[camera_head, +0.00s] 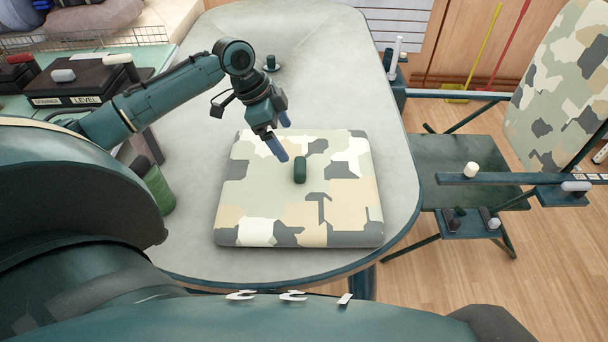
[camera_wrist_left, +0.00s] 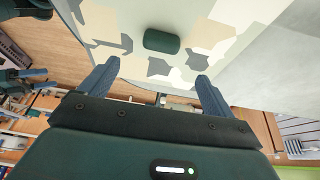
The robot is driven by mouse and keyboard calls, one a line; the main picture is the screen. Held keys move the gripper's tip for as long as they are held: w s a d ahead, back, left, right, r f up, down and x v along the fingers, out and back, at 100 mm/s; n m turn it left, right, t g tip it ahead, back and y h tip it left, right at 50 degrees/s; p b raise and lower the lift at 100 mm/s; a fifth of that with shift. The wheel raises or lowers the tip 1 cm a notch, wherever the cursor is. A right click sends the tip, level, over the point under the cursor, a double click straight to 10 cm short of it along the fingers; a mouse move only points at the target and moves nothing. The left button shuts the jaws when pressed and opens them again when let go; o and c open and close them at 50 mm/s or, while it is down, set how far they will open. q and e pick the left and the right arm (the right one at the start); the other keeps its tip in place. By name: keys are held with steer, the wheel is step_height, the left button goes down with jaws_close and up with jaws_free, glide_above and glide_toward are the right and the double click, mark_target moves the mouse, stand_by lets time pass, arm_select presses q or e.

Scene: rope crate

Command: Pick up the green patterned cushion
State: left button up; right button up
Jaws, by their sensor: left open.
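The green patterned cushion (camera_head: 268,205) lies flat on the grey table, a square pad with a camouflage pattern of green, tan, cream and grey. A dark green handle or knob (camera_head: 300,170) sits near the middle of its top. My left gripper (camera_head: 281,140) is over the far part of the cushion, with its blue fingers pointing down. In the left wrist view, the fingers (camera_wrist_left: 158,80) are spread apart with nothing between them. The cushion (camera_wrist_left: 105,20) and its dark green piece (camera_wrist_left: 162,41) show beyond the fingertips. I do not see my right gripper.
The grey table (camera_head: 310,40) has free room behind the cushion. A small dark knob-like object (camera_head: 271,63) stands at the back. A green cylinder (camera_head: 158,190) is left of the cushion. A black case (camera_head: 85,82) lies farther left. A chair-like frame with a dark seat (camera_head: 470,165) stands right.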

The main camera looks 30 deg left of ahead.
arm_select(q)
glide_above(299, 164)
steer(key=s+a, duration=0.1)
step_height(299, 164, down, 5)
steer(key=shift+s+a+r, duration=0.1)
steer(key=shift+s+a, duration=0.05)
steer(key=x, duration=0.5)
steer(key=shift+a, duration=0.25)
steer(key=shift+c, duration=0.4)
steer(key=c, duration=1)
steer(key=shift+c, duration=0.9)
steer(key=shift+r, duration=0.6)
step_height(299, 164, up, 9)
